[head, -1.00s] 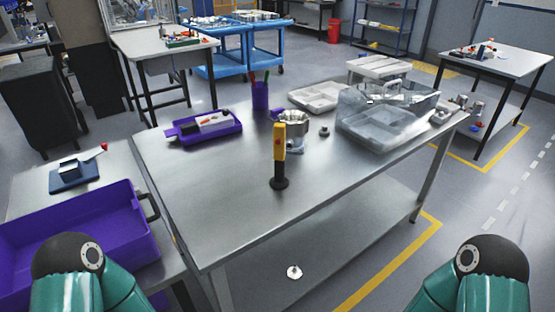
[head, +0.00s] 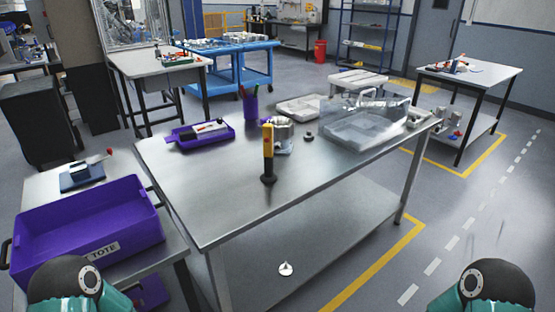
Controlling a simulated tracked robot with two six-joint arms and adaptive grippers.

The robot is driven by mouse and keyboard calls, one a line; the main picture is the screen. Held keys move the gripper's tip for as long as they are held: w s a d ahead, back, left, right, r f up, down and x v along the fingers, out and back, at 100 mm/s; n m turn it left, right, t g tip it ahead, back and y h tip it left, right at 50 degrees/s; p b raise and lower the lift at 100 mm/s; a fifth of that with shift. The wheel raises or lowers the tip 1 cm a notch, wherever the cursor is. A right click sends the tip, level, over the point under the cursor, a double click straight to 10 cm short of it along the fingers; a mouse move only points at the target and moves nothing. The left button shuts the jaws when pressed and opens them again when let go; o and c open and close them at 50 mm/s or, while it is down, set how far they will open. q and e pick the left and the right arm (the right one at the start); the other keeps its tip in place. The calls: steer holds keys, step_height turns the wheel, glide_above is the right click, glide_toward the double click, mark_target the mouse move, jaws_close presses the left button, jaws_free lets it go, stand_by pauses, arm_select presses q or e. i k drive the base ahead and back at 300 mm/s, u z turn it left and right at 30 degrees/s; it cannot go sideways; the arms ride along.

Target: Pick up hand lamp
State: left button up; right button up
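The hand lamp (head: 268,150) has a yellow upper part and a dark body and round base. It stands upright near the middle of the metal table (head: 215,208). A machined metal housing (head: 284,138) stands just behind it, partly hidden by the lamp. Only rounded dark and green parts of my two arms show at the bottom left and bottom right corners. Neither gripper is in view, and nothing of mine touches the lamp.
A purple tray (head: 180,139) and a purple pen cup (head: 250,104) stand behind left. A clear bin (head: 365,130) is at the table's right. A purple tote (head: 60,255) sits on a side bench at left. The table's front is clear.

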mark_target(268, 178)
steer(key=u, duration=0.45)
steer(key=i, duration=0.15)
steer(key=z, duration=2)
steer(key=i, duration=1.3)
steer(key=u, duration=2.1)
steer(key=i, duration=0.6)
steer(key=z, duration=0.15)
steer(key=k, duration=0.55)
steer(key=z, duration=0.05)
